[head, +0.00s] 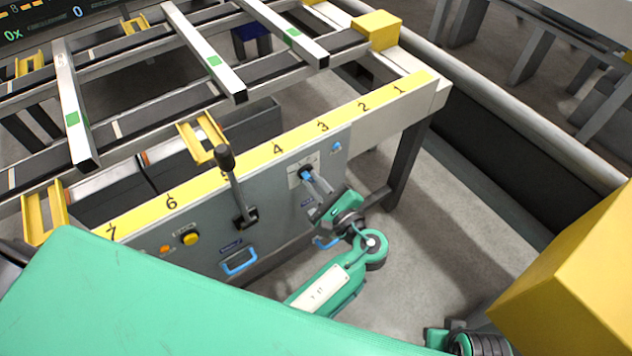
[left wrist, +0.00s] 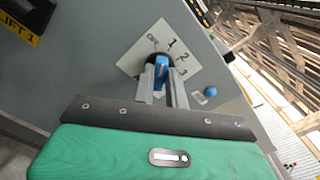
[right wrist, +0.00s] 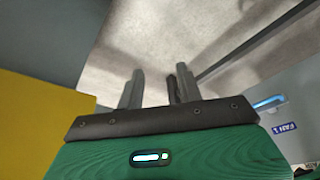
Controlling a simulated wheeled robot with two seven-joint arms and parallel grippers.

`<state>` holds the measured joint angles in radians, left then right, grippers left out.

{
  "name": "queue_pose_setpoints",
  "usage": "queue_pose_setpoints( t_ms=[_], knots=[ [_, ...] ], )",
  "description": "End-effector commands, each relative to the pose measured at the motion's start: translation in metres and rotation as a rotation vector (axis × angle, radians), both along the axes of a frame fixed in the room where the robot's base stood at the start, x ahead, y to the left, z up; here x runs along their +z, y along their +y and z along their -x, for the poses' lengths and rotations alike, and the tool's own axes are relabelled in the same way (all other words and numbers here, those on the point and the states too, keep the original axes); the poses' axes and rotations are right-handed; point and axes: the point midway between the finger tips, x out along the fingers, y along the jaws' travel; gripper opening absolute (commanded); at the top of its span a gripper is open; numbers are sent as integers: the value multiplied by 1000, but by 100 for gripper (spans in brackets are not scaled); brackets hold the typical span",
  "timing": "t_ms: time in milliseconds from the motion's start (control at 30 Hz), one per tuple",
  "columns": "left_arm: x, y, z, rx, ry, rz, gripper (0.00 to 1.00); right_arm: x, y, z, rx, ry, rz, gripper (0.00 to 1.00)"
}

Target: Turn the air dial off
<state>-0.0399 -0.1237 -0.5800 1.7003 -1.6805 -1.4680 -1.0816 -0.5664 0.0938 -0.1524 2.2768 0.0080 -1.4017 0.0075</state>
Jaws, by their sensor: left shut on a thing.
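The air dial (head: 305,175) is a blue knob on a pale plate on the grey front panel of the runout table. In the left wrist view the knob (left wrist: 161,70) shows between the two fingers, with the numbers 1, 2, 3 and a small symbol on the plate (left wrist: 187,55) around it. My left gripper (left wrist: 162,76) is shut on the knob. The fingers hide part of it, and I cannot tell which mark it points to. My right gripper (right wrist: 158,82) is open and empty, away from the panel.
A black lever (head: 232,180), a blue handle (head: 239,262) and a yellow button (head: 190,238) are on the same panel, left of the dial. A small blue button (head: 337,147) sits right of it. Metal bars (head: 205,52) lie across the table top. A yellow block (head: 575,285) is at right.

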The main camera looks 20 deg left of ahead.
Motion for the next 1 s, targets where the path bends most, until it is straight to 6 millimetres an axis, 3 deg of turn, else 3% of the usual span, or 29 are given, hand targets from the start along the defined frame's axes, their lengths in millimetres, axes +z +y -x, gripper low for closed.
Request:
queue_pose_setpoints(
  t_ms=[500,1000],
  knots=[
    [-2,1,1,2,-265,206,0,21,-1,5,1,-20,-3,36],
    [-1,1,1,2,-313,243,0,28,-2,5,-1,-32,-4,36]
  ],
)
